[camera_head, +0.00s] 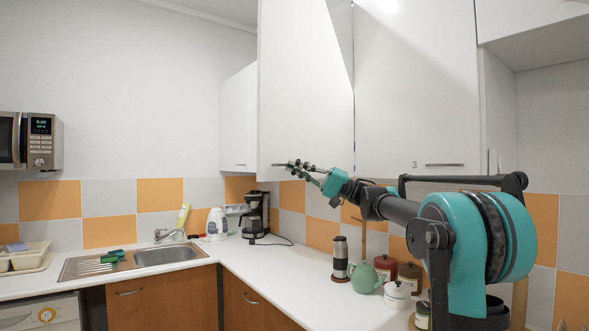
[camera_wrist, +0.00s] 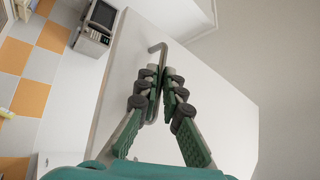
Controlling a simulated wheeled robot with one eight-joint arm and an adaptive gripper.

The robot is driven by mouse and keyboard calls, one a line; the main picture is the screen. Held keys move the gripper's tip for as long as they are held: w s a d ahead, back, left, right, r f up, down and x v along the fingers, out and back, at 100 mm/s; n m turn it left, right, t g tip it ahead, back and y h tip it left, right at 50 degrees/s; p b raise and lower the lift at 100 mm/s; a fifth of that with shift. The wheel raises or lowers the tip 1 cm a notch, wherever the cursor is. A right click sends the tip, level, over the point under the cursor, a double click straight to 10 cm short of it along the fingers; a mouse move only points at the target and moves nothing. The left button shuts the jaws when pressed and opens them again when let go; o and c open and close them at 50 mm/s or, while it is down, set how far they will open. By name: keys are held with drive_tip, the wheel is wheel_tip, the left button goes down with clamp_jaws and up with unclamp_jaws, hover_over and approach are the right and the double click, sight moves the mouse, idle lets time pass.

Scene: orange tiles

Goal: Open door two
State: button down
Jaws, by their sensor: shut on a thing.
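Door two (camera_head: 300,80) is a white upper cabinet door in the middle of the head view. It stands swung partly open, with a grey wedge of the cabinet's inside (camera_head: 341,32) showing beside it at the top. Its metal bar handle (camera_wrist: 155,48) runs between my fingers in the wrist view, and its bent end sticks out past them. My gripper (camera_head: 298,166) is at the lower edge of the door, shut on this handle. In the wrist view my gripper (camera_wrist: 162,78) lies in front of the white door panel (camera_wrist: 215,85). Any number on this door is hidden.
A shut door marked 3 (camera_head: 415,90) is to the right; another shut cabinet door (camera_head: 238,115) is to the left. Below are a coffee maker (camera_head: 255,215), a steel grinder (camera_head: 340,260), a green teapot (camera_head: 364,277) and jars (camera_head: 397,294). A microwave (camera_head: 30,140) hangs far left.

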drive_tip(key=c, duration=1.9)
unclamp_jaws()
drive_tip(key=shift+c, duration=0.2)
drive_tip(key=v, duration=1.2)
drive_tip(key=shift+s, duration=0.1)
